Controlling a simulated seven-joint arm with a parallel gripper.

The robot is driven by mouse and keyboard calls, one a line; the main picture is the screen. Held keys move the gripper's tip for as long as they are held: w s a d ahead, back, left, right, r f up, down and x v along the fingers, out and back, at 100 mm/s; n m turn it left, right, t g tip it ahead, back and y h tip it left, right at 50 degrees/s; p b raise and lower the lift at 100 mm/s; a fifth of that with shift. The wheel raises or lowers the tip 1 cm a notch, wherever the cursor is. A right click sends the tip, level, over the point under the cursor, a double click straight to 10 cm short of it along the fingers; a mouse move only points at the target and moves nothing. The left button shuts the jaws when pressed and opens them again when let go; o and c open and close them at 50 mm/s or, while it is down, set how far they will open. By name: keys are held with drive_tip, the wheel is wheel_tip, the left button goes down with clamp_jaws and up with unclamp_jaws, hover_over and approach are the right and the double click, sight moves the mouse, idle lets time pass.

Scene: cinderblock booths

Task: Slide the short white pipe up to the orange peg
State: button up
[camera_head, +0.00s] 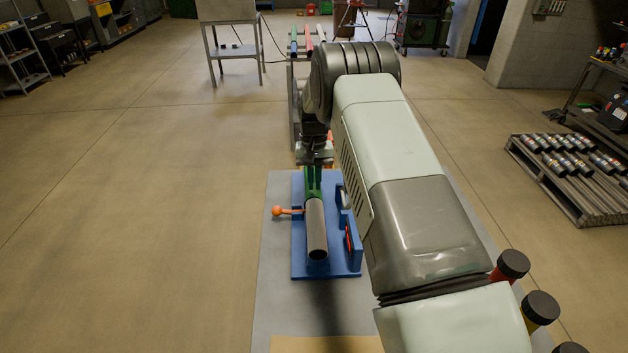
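A short pipe (316,230) lies in a blue fixture (300,262) on the grey table. The orange peg (278,211) has a round knob and a thin stem that reaches the fixture's left side, beside the pipe's far part. My gripper (314,182) points down at the pipe's far end. Green upright parts there look like its fingers, but I cannot tell whether they close on the pipe. My arm hides part of the fixture's right side.
Behind my gripper, a rack holds long coloured pipes (294,42). A metal stand (232,52) is at the back. The grey table (276,300) has bare room left of and before the fixture.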

sight(315, 220)
drive_tip(key=shift+o, duration=1.3)
drive_tip(key=shift+s+a+r, duration=0.1)
drive_tip(key=shift+a+r, duration=0.05)
drive_tip(key=shift+r, duration=0.05)
drive_tip(key=o, duration=0.9)
drive_tip(key=shift+t+h, duration=0.6)
drive_tip(key=s+r, duration=0.1)
drive_tip(key=s+a+r, duration=0.1)
drive_tip(key=s, duration=0.1)
drive_tip(key=s+r, duration=0.1)
drive_tip(key=s, duration=0.1)
drive_tip(key=shift+s+a+r, duration=0.1)
drive_tip(key=shift+a+r, duration=0.15)
drive_tip(key=shift+o, duration=0.7)
drive_tip(key=shift+t, duration=0.3)
drive_tip(key=s, duration=0.1)
drive_tip(key=s+r, duration=0.1)
drive_tip(key=s, duration=0.1)
drive_tip(key=s+r, duration=0.1)
drive_tip(key=shift+s, duration=0.2)
drive_tip(key=shift+s+r, duration=0.2)
drive_tip(key=shift+s, duration=0.3)
drive_tip(key=f, duration=0.3)
drive_tip(key=d+f, duration=0.1)
drive_tip(key=f, duration=0.6)
drive_tip(key=shift+d+f, duration=0.15)
drive_tip(key=shift+f, duration=0.25)
